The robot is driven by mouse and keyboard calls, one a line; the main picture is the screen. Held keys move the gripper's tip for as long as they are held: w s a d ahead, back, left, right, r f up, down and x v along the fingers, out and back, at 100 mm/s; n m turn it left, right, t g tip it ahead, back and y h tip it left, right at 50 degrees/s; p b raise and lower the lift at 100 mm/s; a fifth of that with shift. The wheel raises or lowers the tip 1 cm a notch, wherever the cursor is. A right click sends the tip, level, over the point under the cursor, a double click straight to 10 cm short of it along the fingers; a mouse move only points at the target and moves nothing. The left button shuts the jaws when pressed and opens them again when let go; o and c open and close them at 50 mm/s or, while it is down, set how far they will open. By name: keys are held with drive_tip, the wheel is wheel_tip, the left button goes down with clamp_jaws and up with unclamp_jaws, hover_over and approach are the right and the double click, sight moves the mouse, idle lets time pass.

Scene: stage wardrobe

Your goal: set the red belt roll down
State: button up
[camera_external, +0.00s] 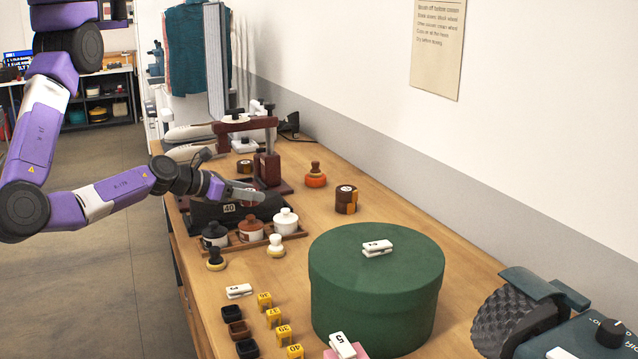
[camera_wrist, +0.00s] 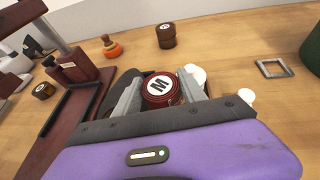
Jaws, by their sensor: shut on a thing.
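The red belt roll (camera_wrist: 158,94), with a round white label marked M, sits between the two fingers of my gripper (camera_wrist: 161,86) in the wrist view. The fingers are shut on its sides. In the external view my gripper (camera_external: 248,194) is above the back left part of the bench, over or beside a black shoe-like item labelled 40 (camera_external: 207,214). The roll cannot be made out there. I cannot tell whether its underside touches anything.
A brown roll (camera_external: 346,202), an orange-based brush (camera_external: 315,176) and a dark roll (camera_external: 244,167) stand nearby. A dark red stand (camera_external: 268,166) is behind my gripper; lidded pots (camera_external: 251,230) are in front. Bare wood (camera_wrist: 225,65) lies right of the brown roll.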

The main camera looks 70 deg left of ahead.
drive_tip(key=s+d+r+n+y+p, duration=0.1)
drive_tip(key=s+d+r+p, duration=0.3)
drive_tip(key=d, duration=0.5)
wheel_tip(320, 180, up, 9)
drive_tip(key=n+g+y, duration=0.1)
drive_tip(key=n+y, duration=0.1)
hover_over(247, 260)
wheel_tip(247, 260, down, 20)
drive_tip(key=shift+a+r, duration=0.1)
drive_tip(key=shift+r, duration=0.1)
drive_tip(key=shift+f, duration=0.2)
drive_tip(key=shift+f+b, duration=0.4)
drive_tip(key=shift+f, duration=0.1)
